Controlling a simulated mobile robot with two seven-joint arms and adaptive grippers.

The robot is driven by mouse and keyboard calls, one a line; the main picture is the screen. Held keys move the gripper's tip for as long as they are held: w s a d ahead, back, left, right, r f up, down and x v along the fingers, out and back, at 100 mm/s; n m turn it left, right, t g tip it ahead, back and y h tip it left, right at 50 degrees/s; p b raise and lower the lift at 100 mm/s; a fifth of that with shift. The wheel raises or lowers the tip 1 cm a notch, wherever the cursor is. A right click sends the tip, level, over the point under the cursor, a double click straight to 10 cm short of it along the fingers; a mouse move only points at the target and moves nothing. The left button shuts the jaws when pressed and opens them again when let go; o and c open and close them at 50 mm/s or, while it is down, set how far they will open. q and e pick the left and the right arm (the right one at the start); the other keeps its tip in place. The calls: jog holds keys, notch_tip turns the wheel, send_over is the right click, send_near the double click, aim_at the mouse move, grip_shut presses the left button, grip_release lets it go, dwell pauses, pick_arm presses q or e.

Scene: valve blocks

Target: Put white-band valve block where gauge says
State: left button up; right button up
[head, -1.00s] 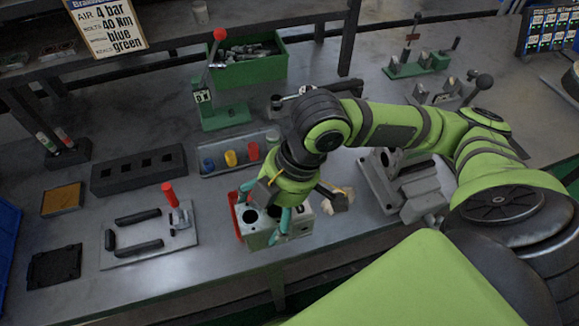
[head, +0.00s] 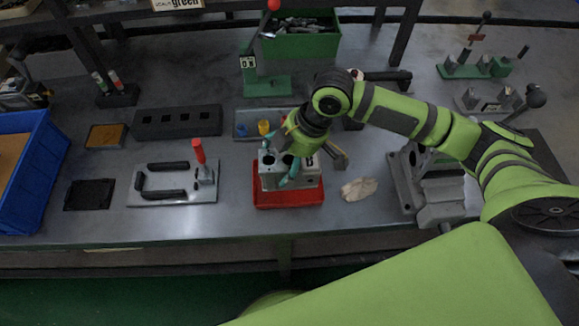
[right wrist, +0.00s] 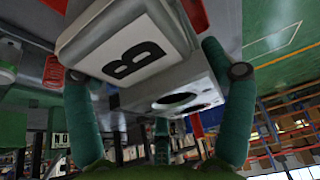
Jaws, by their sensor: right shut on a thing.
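My right gripper (head: 291,174) is shut on a grey valve block (head: 270,183) with round holes in its top. In the right wrist view the block (right wrist: 205,82) shows a white label with a black "B" between my gripper fingers (right wrist: 165,105); I cannot make out a white band. In the head view the block appears over the red tray (head: 290,204); I cannot tell if it touches. A green stand (head: 268,86) with a red-knobbed lever and a small lettered plate is behind; I cannot tell if it is the gauge. My left gripper is not in view.
A shallow tray (head: 242,126) with coloured parts lies behind the block. A plate with black handles (head: 152,193) is on the left, a black block with square holes (head: 178,122) behind it. A pale rag (head: 358,189) and grey vise (head: 432,185) are right. A green bin (head: 300,46) stands behind.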

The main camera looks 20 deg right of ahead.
jog(key=shift+w+f, duration=0.4)
jog(key=shift+w, duration=0.45)
notch_tip(320, 180, down, 3)
jog(key=shift+s+r+p, duration=0.1)
jog(key=shift+p, duration=0.35)
jog(key=shift+f, duration=0.5)
jog(key=shift+f, duration=0.1)
jog(key=o, duration=1.6)
jog(key=shift+s+f, duration=0.1)
jog(key=shift+f, duration=0.1)
jog(key=shift+r, duration=0.2)
jog(key=b+v, duration=0.1)
jog(key=v, duration=1.1)
